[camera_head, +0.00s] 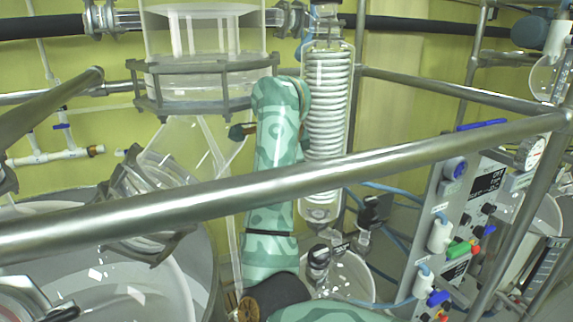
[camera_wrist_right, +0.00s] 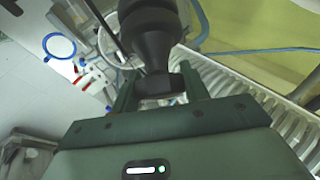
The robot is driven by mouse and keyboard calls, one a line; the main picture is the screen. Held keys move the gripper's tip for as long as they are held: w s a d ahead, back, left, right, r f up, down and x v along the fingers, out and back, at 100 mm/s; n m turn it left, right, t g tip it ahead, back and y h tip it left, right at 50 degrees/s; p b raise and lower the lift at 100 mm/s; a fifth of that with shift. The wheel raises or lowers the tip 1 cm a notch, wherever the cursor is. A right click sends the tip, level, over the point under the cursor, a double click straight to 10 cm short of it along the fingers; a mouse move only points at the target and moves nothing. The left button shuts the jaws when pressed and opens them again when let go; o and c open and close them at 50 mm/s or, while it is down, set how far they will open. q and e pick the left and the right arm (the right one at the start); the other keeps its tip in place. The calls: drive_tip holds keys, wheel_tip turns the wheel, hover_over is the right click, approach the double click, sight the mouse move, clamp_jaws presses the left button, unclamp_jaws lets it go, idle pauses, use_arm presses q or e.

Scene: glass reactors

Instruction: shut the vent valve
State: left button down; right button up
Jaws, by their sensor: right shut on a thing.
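In the right wrist view my right gripper (camera_wrist_right: 158,88) has its two dark green fingers on either side of a black valve handle (camera_wrist_right: 160,84) and is shut on it. A thicker black valve body (camera_wrist_right: 152,32) stands beyond the handle, in line with it. No label shows on this part, so I cannot tell whether the valve is open or shut. In the head view my patterned green arm rises in front of the coil condenser (camera_head: 324,105); the right gripper is hidden there. My left gripper is in neither view.
A steel rail (camera_head: 400,158) crosses in front of the glassware. A glass vessel in a metal collar (camera_head: 195,85) stands left of my arm. A control panel (camera_head: 462,215) with hoses is at right. Black labelled fittings (camera_head: 375,209) sit beside the condenser's lower end.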

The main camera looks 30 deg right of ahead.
drive_tip(key=shift+f, duration=0.15)
drive_tip(key=o, duration=1)
drive_tip(key=shift+d, duration=0.1)
